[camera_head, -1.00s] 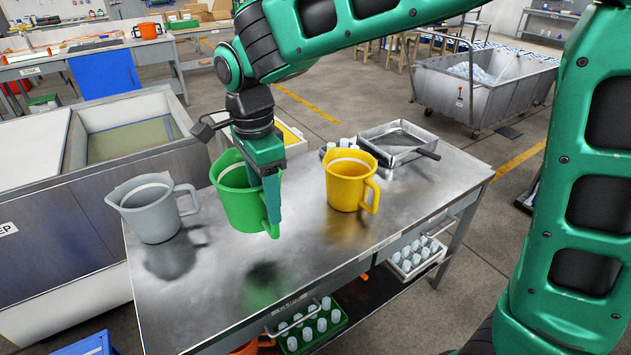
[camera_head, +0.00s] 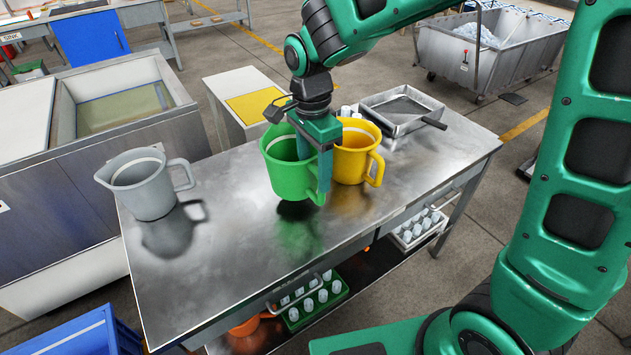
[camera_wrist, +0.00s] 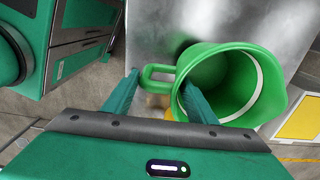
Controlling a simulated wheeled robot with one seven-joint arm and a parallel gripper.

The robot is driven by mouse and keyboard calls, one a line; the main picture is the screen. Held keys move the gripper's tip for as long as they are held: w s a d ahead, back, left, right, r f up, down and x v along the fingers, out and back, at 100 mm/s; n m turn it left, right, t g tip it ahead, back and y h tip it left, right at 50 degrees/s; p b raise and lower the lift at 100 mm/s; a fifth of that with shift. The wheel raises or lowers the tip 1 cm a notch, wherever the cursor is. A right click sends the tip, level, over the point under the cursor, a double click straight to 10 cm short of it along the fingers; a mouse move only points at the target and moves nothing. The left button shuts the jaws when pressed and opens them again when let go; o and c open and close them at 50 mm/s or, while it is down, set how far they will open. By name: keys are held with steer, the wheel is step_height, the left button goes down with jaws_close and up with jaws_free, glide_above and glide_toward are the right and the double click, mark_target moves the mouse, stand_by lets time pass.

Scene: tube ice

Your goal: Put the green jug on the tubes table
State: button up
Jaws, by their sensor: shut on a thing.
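The green jug (camera_head: 283,167) is upright in my gripper (camera_head: 322,190), between the grey jug and the yellow jug. In the head view it seems to hang just above the steel table (camera_head: 235,225), with a dark shadow below it. In the wrist view my gripper (camera_wrist: 158,85) is shut on the handle of the green jug (camera_wrist: 262,90), whose open mouth faces the camera. The yellow jug (camera_head: 352,160) stands close behind and right of the green one; I cannot tell if they touch. The grey jug (camera_head: 142,185) stands at the table's left.
A metal tray (camera_head: 425,103) with a dark-handled tool lies at the table's back right. White tubes stand behind the yellow jug. A green crate (camera_head: 318,300) of tubes and a white rack (camera_head: 415,232) sit below. The table's front middle is clear.

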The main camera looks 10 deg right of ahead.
steer(key=shift+d+f, duration=0.35)
steer(key=shift+f, duration=1.9)
steer(key=o, duration=1.4)
